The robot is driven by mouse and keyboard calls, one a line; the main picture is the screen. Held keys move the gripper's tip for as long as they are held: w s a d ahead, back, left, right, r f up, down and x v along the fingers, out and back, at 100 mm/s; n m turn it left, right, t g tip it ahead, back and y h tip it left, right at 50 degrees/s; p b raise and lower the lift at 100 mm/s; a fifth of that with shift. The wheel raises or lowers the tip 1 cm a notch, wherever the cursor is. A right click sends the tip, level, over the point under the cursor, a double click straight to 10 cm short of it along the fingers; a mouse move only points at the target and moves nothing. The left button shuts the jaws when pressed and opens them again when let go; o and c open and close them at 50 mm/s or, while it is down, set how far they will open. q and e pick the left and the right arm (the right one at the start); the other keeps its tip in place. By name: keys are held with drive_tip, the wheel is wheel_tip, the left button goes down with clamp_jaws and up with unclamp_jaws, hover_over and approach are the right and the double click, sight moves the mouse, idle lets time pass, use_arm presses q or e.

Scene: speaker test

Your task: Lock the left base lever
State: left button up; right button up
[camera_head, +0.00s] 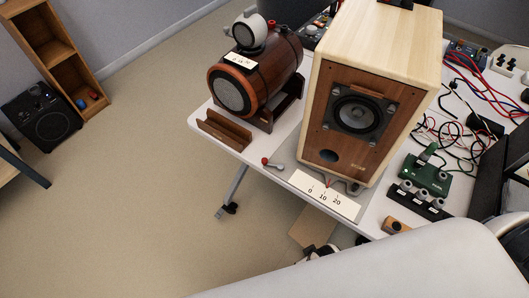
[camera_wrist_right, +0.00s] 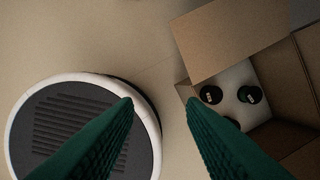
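The large wooden speaker (camera_head: 338,115) stands on the white table, on a grey base (camera_head: 355,187) that is mostly hidden under it. A small grey lever with a red knob (camera_head: 266,161) sticks out at the left of the base, its knob end pointing left. A white scale plate (camera_head: 324,194) marked 0, 10, 20 lies in front, with a red pointer near 10 to 20. In the right wrist view my right gripper (camera_wrist_right: 159,103) has its two green fingers apart with nothing between them, away from the lever. My left gripper is in neither view.
A dark cylindrical speaker (camera_head: 258,80) and a wooden trough (camera_head: 224,130) stand left of the large speaker. Cables (camera_head: 455,135), a green board (camera_head: 426,174) and black knobs crowd the right. An open cardboard box (camera_wrist_right: 225,45) shows below.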

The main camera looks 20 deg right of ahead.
drive_tip(key=w+r+t+p, duration=0.2)
drive_tip(key=w+r, duration=0.1)
drive_tip(key=r, duration=1.2)
drive_tip(key=w+r+t+p, duration=0.1)
drive_tip(key=w+r+p, duration=0.25)
drive_tip(key=r, duration=1.05)
drive_tip(key=n+t+y, duration=0.3)
drive_tip(key=t+y, duration=0.2)
drive_tip(key=t, duration=0.2)
approach(266, 161)
drive_tip(key=x, duration=1)
drive_tip(key=shift+w+a+f, duration=0.1)
drive_tip(key=shift+w+f, duration=0.05)
drive_tip(key=shift+w, duration=0.2)
